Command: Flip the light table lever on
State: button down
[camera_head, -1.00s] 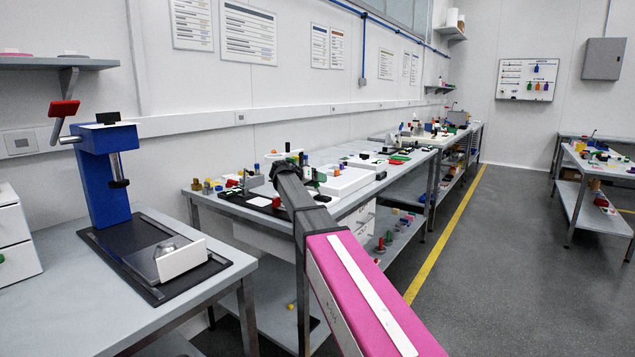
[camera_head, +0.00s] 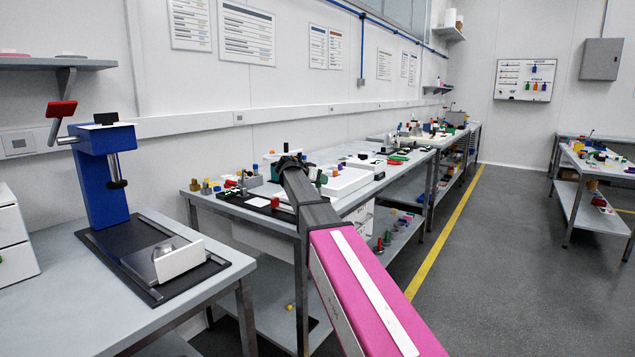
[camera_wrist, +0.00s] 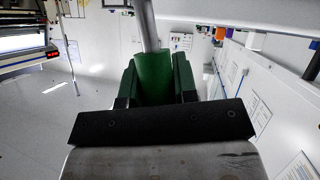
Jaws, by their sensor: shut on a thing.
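In the wrist view my gripper (camera_wrist: 155,72) is shut on a green grip between its fingers. A grey rod (camera_wrist: 146,26), the lever's stem by its look, runs out of this grip toward the top of the picture. A brightly lit white panel in a dark frame (camera_wrist: 22,43), which looks like the light table, shows at the left with a small red display beside it. In the head view the end of my arm covers most of the lever's place, with a bit of green (camera_head: 271,158) showing beside it. The lever's base is hidden.
A blue press (camera_head: 103,175) with a red handle stands on the near left bench. A white open tray (camera_head: 346,182) and several small coloured parts lie on the bench by my arm. The grey floor (camera_head: 520,260) at the right is clear.

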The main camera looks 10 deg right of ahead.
jog(key=s+d+m+t+y, duration=0.1)
jog(key=s+d+m+y, duration=0.1)
jog(key=shift+s+d+m+t, duration=0.15)
jog(key=shift+s+m+t, duration=0.1)
jog(key=shift+m+t, duration=0.15)
jog(key=shift+s+d+f+m+t+y, duration=0.3)
jog(key=shift+s+d+m+t+y, duration=0.1)
jog(key=shift+d+m+t+y, duration=0.15)
jog(key=shift+s+d+f+m+t+y, duration=0.25)
jog(key=shift+s+d+m+t+y, duration=0.15)
jog(key=shift+m, duration=0.25)
jog(key=shift+a, duration=0.1)
jog(key=c, duration=0.9)
grip_release()
jog(key=v, duration=1)
jog(key=shift+s+a+r, duration=0.2)
jog(key=shift+s+r, duration=0.05)
